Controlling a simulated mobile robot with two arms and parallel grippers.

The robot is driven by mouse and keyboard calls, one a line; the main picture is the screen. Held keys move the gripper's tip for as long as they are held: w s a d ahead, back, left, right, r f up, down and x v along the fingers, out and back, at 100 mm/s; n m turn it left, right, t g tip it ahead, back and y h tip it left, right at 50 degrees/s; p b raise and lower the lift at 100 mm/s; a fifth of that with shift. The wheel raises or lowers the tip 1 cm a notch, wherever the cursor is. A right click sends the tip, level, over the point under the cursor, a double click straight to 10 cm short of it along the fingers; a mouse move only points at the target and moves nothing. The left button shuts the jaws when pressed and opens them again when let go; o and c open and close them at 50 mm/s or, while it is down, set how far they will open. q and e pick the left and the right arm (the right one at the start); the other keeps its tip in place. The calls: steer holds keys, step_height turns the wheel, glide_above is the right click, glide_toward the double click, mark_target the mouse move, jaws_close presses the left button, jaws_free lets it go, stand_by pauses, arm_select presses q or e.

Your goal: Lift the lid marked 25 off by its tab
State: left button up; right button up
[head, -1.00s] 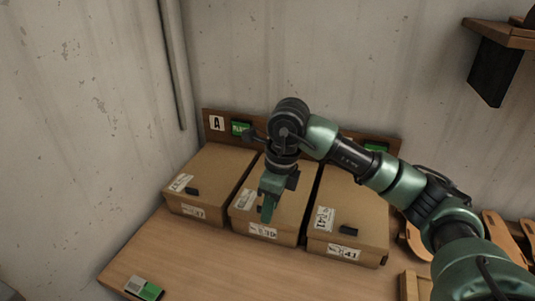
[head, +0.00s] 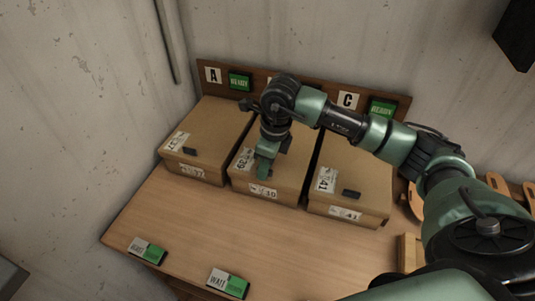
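Three closed cardboard boxes stand in a row on the table. The left box (head: 212,130) has a label that seems to read 37, the middle box (head: 290,182) reads 39, and the right box (head: 352,170) reads 41. I see no lid that clearly reads 25. Dark tabs show on the left lid (head: 190,151) and the right lid (head: 352,194). My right gripper (head: 264,172) points down at the front of the middle lid and hides where its tab would be. Its finger gap and any contact are not clear. My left gripper is not in view.
A wooden backboard (head: 260,87) behind the boxes carries letter plates A and C and green READY signs. Two small signs lie at the table's (head: 200,230) front edge, one reading WAIT (head: 228,283). The table between is clear. A wooden piece (head: 409,252) stands at right.

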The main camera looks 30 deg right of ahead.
steer(key=shift+f, duration=0.1)
steer(key=c, duration=0.7)
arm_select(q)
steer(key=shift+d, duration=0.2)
arm_select(e)
jaws_close()
arm_select(q)
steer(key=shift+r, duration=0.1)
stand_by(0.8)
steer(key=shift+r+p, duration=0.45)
steer(key=shift+p, duration=0.1)
arm_select(e)
steer(key=shift+r, duration=1.15)
